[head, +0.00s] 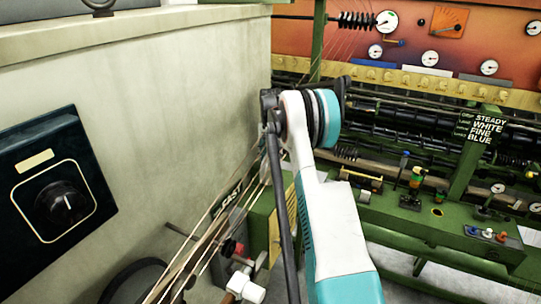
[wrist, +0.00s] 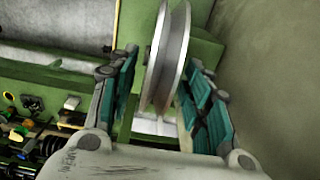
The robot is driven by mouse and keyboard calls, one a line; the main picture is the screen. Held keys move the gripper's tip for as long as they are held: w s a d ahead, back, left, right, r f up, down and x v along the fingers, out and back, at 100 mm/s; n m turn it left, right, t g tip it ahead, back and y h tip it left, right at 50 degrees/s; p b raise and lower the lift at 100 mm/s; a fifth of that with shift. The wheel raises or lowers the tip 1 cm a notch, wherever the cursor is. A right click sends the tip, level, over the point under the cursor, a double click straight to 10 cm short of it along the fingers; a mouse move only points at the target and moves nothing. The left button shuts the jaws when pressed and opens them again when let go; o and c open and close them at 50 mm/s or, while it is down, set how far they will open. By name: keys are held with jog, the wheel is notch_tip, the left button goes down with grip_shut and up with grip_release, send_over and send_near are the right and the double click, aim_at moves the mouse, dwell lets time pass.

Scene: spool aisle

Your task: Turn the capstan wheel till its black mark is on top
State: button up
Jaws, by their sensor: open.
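In the wrist view a grey metal wheel with two rims and a groove (wrist: 166,55) stands edge-on; I take it to be the capstan wheel. My gripper (wrist: 163,62) is open, with one teal-padded finger on each side of the wheel. The wheel's near edge lies between the fingers; I cannot tell whether either pad touches it. No black mark shows on the visible part of the wheel. In the head view my arm hides the wheel and most of my gripper.
A pale wall (head: 150,100) with a black knob panel (head: 58,200) stands at the left. A green machine frame (head: 430,222) with gauges, levers and a lettered sign (head: 482,128) fills the right.

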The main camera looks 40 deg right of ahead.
aim_at(265, 162)
grip_shut()
jog(key=shift+a+f+b, duration=0.1)
jog(key=shift+a+b, duration=0.05)
jog(key=shift+b, duration=0.2)
jog(key=h+b, duration=0.1)
jog(key=b, duration=0.1)
jog(key=a+t+h+b, duration=0.1)
jog(key=b, duration=0.1)
jog(key=s+a+f+h+b, duration=0.1)
jog(key=h+b, duration=0.1)
jog(key=shift+a+t, duration=0.1)
jog(key=shift+t, duration=0.3)
jog(key=h+b, duration=0.1)
jog(key=b, duration=0.1)
jog(key=a+t+h+b, duration=0.1)
jog(key=h+b, duration=0.1)
jog(key=shift+s+a+f, duration=0.15)
jog(key=shift+s, duration=0.15)
grip_release()
